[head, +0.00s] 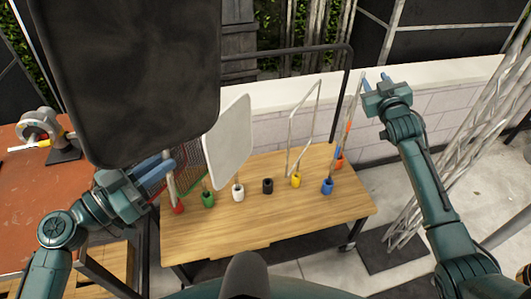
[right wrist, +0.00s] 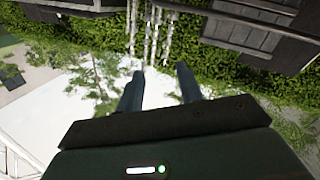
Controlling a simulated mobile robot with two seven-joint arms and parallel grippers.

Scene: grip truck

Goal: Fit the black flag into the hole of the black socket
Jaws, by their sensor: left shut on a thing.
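The black flag (head: 130,75) is a large dark rounded panel that fills the upper left of the head view. My left gripper (head: 160,166) is shut on it near its lower edge and holds it raised above the table's left side. The black socket (head: 267,187) stands upright on the wooden table, in the middle of the row, with its hole empty. The flag is up and to the left of the socket, apart from it. My right gripper (head: 376,82) is open and empty, raised at the right. Its parted fingers show in the right wrist view (right wrist: 159,88).
The wooden table (head: 255,220) also bears red (head: 177,208), green (head: 208,200), white (head: 238,193), yellow (head: 296,181), blue (head: 327,187) and orange-red (head: 338,161) sockets. A white flag (head: 229,142) and a wire frame (head: 303,125) stand beside the black socket. Metal trusses rise at right.

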